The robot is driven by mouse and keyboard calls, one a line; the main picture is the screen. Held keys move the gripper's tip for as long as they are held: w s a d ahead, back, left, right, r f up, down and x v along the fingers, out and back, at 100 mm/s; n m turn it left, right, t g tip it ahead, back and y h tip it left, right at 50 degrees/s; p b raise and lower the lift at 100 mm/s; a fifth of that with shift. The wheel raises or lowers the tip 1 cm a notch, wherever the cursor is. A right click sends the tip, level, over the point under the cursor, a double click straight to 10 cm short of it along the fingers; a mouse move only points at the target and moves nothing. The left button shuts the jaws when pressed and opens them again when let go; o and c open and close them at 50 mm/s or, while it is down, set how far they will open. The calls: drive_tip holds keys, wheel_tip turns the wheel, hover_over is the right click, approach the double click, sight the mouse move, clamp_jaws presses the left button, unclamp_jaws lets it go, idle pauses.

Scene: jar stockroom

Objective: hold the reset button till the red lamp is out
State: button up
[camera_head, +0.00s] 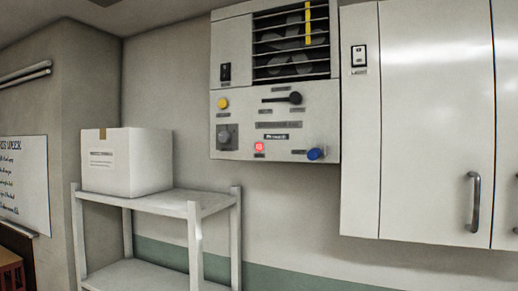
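A pale wall control panel (245,120) hangs in the upper middle of the head view. A round yellow button (222,103) sits at the panel's upper left. A round blue button (316,153) sticks out at its lower right. A black-knobbed lever (295,98) and a dark square rotary switch (227,137) are also on it. The labels are too small to read, so I cannot tell which control is the reset button. My gripper is not in view, and nothing touches the panel.
A louvred vent (291,42) with a fan is above the controls. White cabinets (436,110) with a handle (473,202) stand to the right. A white shelf rack (190,200) holding a white box (126,161) stands at lower left. The wall below the panel is clear.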

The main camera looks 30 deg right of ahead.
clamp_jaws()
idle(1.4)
